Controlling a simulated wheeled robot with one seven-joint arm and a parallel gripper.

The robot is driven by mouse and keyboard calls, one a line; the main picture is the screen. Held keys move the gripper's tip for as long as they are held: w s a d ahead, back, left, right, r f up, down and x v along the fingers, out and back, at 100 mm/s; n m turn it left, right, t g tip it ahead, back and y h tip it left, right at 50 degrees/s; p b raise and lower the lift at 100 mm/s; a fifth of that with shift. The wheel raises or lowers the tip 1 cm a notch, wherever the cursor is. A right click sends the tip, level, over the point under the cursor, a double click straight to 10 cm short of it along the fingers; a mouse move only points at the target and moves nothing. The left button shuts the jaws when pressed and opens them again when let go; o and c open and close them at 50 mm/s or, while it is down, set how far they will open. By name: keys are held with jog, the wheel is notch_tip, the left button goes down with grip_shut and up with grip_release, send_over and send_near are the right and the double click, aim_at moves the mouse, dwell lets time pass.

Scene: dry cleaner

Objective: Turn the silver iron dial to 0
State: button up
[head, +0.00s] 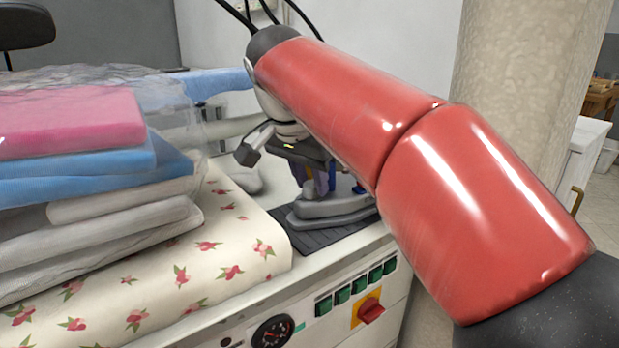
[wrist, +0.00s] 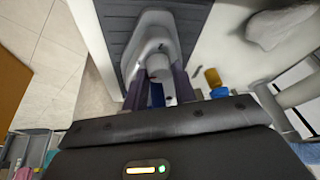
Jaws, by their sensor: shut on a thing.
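The silver iron (head: 335,207) stands on a dark ribbed mat (head: 308,240) on the white worktop. It also shows at the top of the wrist view (wrist: 150,30). Its pale round dial (wrist: 158,64) faces the wrist camera, between the bluish-purple fingers of my gripper (wrist: 158,84). In the head view my gripper (head: 322,182) reaches down onto the top of the iron. The fingers are shut on the dial. The dial's marks and its present setting cannot be read. My red arm hides part of the iron's surroundings.
A pile of folded, plastic-wrapped laundry (head: 75,125) lies on a floral-covered board (head: 190,270) left of the iron. The worktop's front panel carries green switches (head: 342,295), a red knob (head: 370,310) and a gauge (head: 272,332). A thick pale column (head: 520,80) stands on the right.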

jog(key=shift+d+n+y, duration=0.1)
jog(key=shift+n+y, duration=0.6)
jog(key=shift+n, duration=1.1)
jog(key=shift+t, duration=0.3)
jog(key=o, duration=1)
jog(key=shift+r, duration=0.1)
jog(key=v, duration=0.7)
jog(key=shift+r, duration=0.35)
jog(key=shift+s, duration=0.15)
